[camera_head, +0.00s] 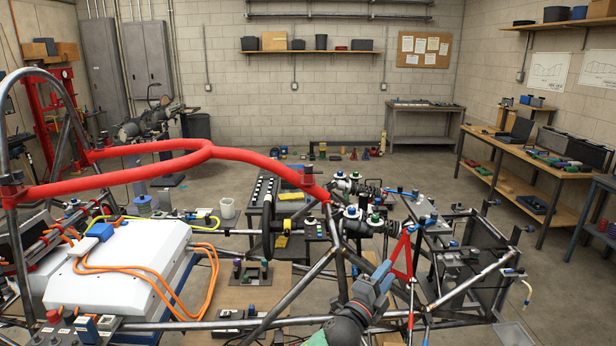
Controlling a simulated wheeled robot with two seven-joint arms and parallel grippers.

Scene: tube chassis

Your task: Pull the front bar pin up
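A thick red bar (200,152) crosses the tube chassis (285,300), forking at the left and running down to the front hoop on the right. A small red upright piece (308,175) stands at the bar's front end and may be the front bar pin; it is too small to be sure. My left gripper (383,274) shows as a grey-blue shape at the lower middle, on a dark wrist from the bottom edge. It appears below and to the right of the bar's front end, apart from it. Its fingers are too unclear to tell their opening. My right gripper is out of view.
A white battery box (125,262) with orange cables fills the left of the chassis. Red triangular arms (403,255) and dark tubes crowd the area right of my gripper. A wooden bench (540,165) stands at the right wall.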

